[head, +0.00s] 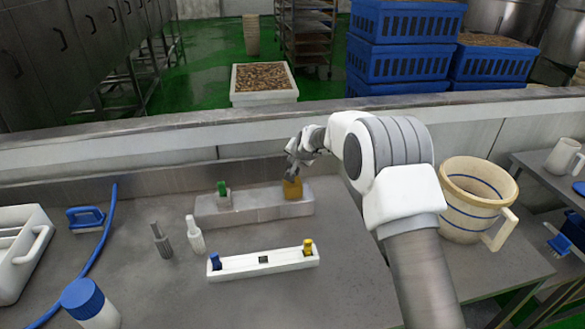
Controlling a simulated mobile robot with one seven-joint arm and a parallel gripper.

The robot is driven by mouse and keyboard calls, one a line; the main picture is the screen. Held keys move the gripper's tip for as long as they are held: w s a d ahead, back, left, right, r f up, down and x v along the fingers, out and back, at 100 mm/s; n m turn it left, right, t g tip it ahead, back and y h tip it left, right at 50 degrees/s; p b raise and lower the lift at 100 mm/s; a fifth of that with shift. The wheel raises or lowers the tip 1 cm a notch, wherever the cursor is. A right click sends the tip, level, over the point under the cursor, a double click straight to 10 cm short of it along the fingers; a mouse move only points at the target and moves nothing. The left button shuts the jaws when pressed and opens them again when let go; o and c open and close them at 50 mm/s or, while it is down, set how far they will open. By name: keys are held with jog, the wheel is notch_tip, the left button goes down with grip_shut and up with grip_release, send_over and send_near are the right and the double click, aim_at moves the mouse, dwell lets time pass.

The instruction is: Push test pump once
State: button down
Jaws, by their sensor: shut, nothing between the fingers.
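My gripper (291,176) is shut and empty, pointing down at the right end of a grey metal block (255,207). Its fingertips are just above or touching a yellow-orange piece (293,190) on that block; I cannot tell which. A green piece (223,189) stands on the block's left part. In front, a white bar-shaped holder (285,264) carries a blue piece (215,262) at its left end, a small dark square in its middle and a yellow piece (307,248) at its right end. I cannot tell which piece is the test pump.
A white bottle (195,236) and a grey one (161,240) stand left of the holder. A blue brush (86,218), blue hose (93,256), white caddy (22,250) and blue-capped container (88,303) are at left. A cream jug (474,200) stands right of my arm. A low wall runs behind.

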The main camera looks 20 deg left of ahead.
jog(key=shift+f, duration=0.2)
jog(key=shift+f+b, duration=0.3)
jog(key=shift+b, duration=0.3)
jog(key=shift+s+f+b, duration=0.1)
jog(key=shift+f+b, duration=1.25)
jog(key=shift+f, duration=0.15)
dwell(1.0)
dwell(0.4)
jog(key=shift+r+p, duration=0.75)
jog(key=shift+r, duration=1.2)
jog(key=shift+r+p, duration=1.25)
jog(key=shift+r, duration=1.3)
